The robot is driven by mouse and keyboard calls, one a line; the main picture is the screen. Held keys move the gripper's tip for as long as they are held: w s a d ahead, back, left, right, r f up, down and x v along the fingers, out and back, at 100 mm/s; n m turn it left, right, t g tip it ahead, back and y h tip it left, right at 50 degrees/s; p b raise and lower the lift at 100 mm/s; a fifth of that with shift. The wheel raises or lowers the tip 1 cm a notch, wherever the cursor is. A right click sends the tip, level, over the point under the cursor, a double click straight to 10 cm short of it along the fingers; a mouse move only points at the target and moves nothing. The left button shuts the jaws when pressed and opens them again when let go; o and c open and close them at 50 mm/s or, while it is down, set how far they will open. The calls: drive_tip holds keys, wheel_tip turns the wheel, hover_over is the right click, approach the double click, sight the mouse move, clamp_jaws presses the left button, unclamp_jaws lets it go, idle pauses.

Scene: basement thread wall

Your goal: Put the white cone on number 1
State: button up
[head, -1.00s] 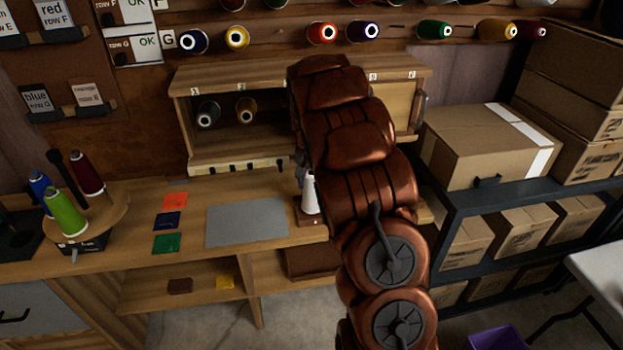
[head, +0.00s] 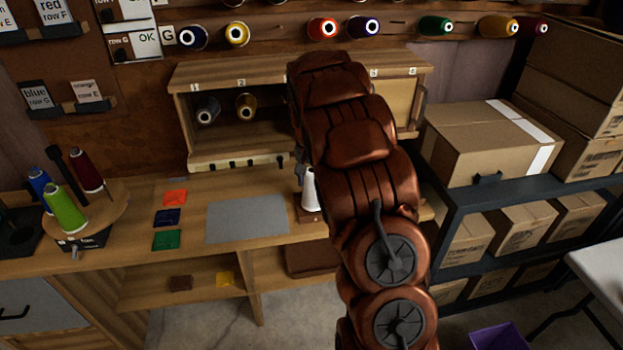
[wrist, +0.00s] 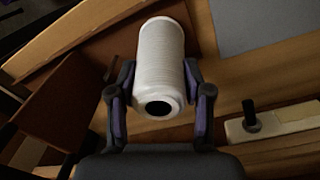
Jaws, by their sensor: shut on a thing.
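The white cone (wrist: 161,60) is a ribbed thread cone with a dark hole in its end. It sits between the two fingers of my gripper (wrist: 160,98), which is shut on it. In the head view the white cone (head: 310,189) shows just left of my arm, at a small brown base on the bench; whether it touches the base I cannot tell. My arm hides most of my gripper there. The number 1 label (head: 195,88) is on the left of the wooden cabinet's top edge, with a dark cone (head: 207,109) below it. The number 2 label (head: 241,86) has a brownish-gold cone (head: 246,107) below it.
A grey mat (head: 247,220) and orange, blue and green squares lie on the bench. A round stand (head: 112,212) with several cones is at the left. Cardboard boxes (head: 490,140) fill the right shelf. My arm hides the cabinet's middle.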

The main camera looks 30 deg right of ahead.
drive_tip(key=shift+f, duration=0.25)
drive_tip(key=o, duration=1.4)
drive_tip(key=shift+o, duration=0.2)
drive_tip(key=shift+r, duration=0.15)
wheel_tip(320, 180, up, 12)
drive_tip(key=shift+a, duration=0.3)
